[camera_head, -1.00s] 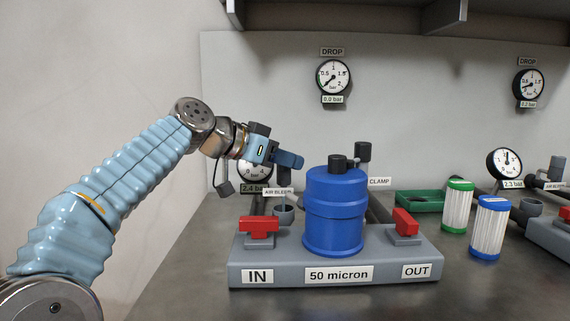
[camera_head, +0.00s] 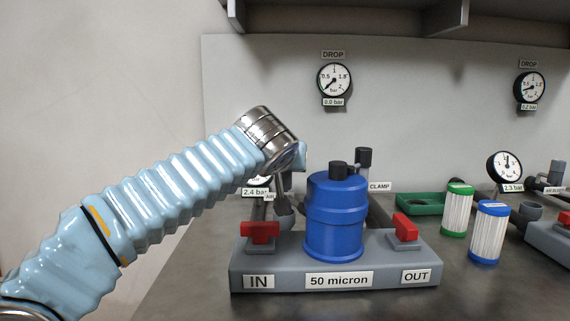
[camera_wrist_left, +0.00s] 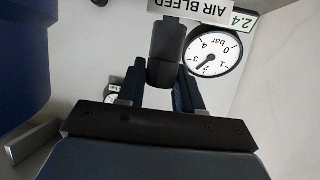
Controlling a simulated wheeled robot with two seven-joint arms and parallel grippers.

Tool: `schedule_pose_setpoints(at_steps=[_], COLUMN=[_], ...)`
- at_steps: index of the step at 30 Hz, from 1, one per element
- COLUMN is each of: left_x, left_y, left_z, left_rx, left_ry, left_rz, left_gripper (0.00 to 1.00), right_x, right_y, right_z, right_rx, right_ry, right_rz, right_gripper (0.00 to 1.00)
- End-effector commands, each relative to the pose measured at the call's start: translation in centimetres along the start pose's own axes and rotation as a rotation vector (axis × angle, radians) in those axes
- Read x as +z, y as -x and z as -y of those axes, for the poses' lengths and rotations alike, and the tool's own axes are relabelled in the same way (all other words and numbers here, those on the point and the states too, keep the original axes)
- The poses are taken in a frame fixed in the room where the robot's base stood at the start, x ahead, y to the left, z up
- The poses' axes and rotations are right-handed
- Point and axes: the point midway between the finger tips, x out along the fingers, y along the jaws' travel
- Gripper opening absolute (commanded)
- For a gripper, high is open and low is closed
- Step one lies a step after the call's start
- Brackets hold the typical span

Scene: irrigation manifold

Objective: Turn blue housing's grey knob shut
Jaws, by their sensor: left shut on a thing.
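The blue housing (camera_head: 336,220) stands upright on a grey base labelled "IN", "50 micron" and "OUT" in the head view. In the left wrist view the dark grey knob (camera_wrist_left: 167,45) sits by the "AIR BLEED" label, between the fingers of my left gripper (camera_wrist_left: 160,75). The gripper is shut on it. A bit of the blue housing shows at the left of that view. In the head view my wrist hides the knob and most of the gripper, left of the housing. My right gripper is in neither view.
Red handles (camera_head: 260,231) and (camera_head: 405,227) flank the housing. A grey cup (camera_head: 284,218) stands close below my wrist. A gauge (camera_wrist_left: 213,53) is beside the knob. A green tray (camera_head: 419,204) and two white cartridges (camera_head: 457,212) (camera_head: 489,232) stand right.

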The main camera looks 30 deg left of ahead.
Motion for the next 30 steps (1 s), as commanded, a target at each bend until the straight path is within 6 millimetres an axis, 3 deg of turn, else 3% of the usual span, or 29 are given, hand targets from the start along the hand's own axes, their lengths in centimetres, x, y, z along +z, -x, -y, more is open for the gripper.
schedule_pose_setpoints(at_steps=[23,24,27,30], left_x=[0.16,0.16,0.14,0.12], left_y=[-0.07,-0.08,-0.07,-0.07], left_z=[-0.03,-0.03,-0.02,0.00], left_rx=[-0.090,-0.090,-0.090,-0.090], left_ry=[0.038,0.038,0.038,0.038], left_rz=[0.006,0.006,0.005,0.004], left_gripper=[0.05,0.41,0.56,0.56], right_x=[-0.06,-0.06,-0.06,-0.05], right_y=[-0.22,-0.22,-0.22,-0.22], right_z=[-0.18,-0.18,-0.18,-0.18], right_rx=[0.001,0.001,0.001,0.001], right_ry=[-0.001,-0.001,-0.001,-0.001], right_rz=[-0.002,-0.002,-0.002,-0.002], right_gripper=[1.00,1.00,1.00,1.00])
